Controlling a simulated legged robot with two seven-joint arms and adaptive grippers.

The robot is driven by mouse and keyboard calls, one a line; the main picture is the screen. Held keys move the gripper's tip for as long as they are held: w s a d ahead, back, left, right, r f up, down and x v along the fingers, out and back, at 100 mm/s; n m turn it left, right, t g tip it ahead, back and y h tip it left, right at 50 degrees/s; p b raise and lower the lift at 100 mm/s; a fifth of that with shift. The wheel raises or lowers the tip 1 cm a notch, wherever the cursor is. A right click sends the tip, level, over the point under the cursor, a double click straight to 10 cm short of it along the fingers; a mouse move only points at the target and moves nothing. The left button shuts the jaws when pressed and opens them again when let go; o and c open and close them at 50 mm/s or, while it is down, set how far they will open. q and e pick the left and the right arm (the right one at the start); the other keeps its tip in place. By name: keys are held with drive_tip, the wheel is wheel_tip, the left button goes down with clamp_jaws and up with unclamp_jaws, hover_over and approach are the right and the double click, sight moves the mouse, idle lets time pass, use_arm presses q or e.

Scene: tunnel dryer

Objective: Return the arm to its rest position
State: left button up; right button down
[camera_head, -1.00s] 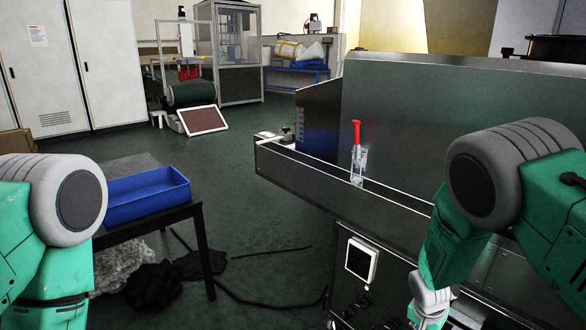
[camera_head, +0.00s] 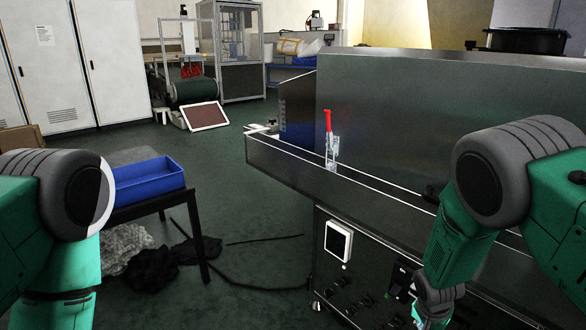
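My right arm (camera_head: 490,190) comes in from the right, bent at the elbow, with its lower part hanging down in front of the dryer. A grey wrist part of it (camera_head: 435,300) shows at the bottom edge; no gripper fingers can be made out there. My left arm (camera_head: 65,200) comes in from the left and points down, and its gripper is out of the frame. The dryer (camera_head: 400,115) is a long dark metal machine on the right. A toggle clamp with a red handle (camera_head: 328,121) stands upright on its front rail, apart from both arms.
A blue bin (camera_head: 150,192) sits on a dark table (camera_head: 195,212) beside my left arm. A control panel with a white-framed display (camera_head: 338,241) is on the dryer's lower front. Dark bundles (camera_head: 150,268) and cables lie on the floor. The green floor (camera_head: 225,180) between table and dryer is open.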

drive_tip(key=s+a+f+n+g+y+p, duration=0.1)
drive_tip(key=s+n+p, duration=0.15)
drive_tip(key=s, duration=0.65)
drive_tip(key=s+f+n+p, duration=0.1)
drive_tip(key=s+n, duration=0.2)
drive_tip(key=s, duration=0.7)
drive_tip(key=s+a+r+n+p, duration=0.1)
drive_tip(key=s+r+n, duration=0.1)
drive_tip(key=s, duration=0.5)
drive_tip(key=s+a+r+n+y+p, duration=0.1)
drive_tip(key=s+a+r+n, duration=0.1)
drive_tip(key=s, duration=0.5)
drive_tip(key=shift+s+a+r+n, duration=0.25)
drive_tip(key=shift+r+n, duration=0.2)
drive_tip(key=shift+r, duration=0.45)
drive_tip(key=shift+d, duration=0.2)
drive_tip(key=shift+w+a, duration=0.15)
drive_tip(key=shift+a, duration=0.05)
